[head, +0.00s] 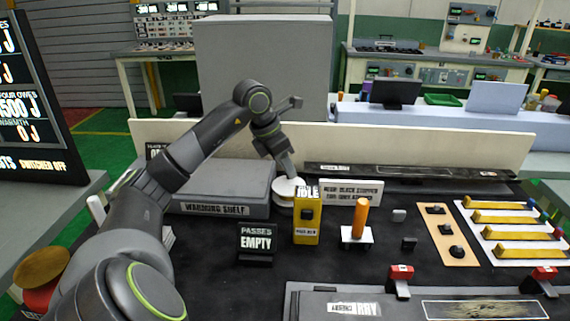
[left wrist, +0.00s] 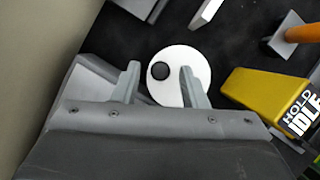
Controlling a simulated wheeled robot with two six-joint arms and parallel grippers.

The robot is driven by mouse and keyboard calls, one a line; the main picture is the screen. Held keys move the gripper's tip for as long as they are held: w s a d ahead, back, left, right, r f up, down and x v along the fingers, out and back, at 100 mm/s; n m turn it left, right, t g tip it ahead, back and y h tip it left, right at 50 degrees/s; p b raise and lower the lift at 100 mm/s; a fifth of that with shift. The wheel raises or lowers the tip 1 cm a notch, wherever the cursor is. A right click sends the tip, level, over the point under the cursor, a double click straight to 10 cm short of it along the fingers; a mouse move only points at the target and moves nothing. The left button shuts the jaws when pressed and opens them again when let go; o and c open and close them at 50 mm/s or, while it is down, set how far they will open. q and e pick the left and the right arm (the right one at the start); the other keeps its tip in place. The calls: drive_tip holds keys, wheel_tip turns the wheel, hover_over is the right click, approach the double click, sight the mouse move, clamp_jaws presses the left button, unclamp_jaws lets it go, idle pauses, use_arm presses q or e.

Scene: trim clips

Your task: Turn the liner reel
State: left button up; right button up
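The liner reel shows as a white disc (head: 283,187) beside the warming shelf in the head view. From above, the left wrist view shows its round white face (left wrist: 178,55) with a dark round knob (left wrist: 160,71) off its centre. My left gripper (head: 290,176) is over the reel, pointing down, and hides part of it. Its two fingers (left wrist: 159,72) are spread in the left wrist view, with the knob showing between their tips. I cannot tell whether either finger touches the reel. My right gripper is not in view.
The grey warming shelf (head: 222,196) is left of the reel. A yellow box marked IDLE (head: 306,226) stands close in front of it, with an orange post (head: 361,218) to the right. A low cream wall (head: 425,151) runs behind.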

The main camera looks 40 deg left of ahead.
use_arm(q)
drive_tip(key=shift+r, duration=0.1)
drive_tip(key=v, duration=1.7)
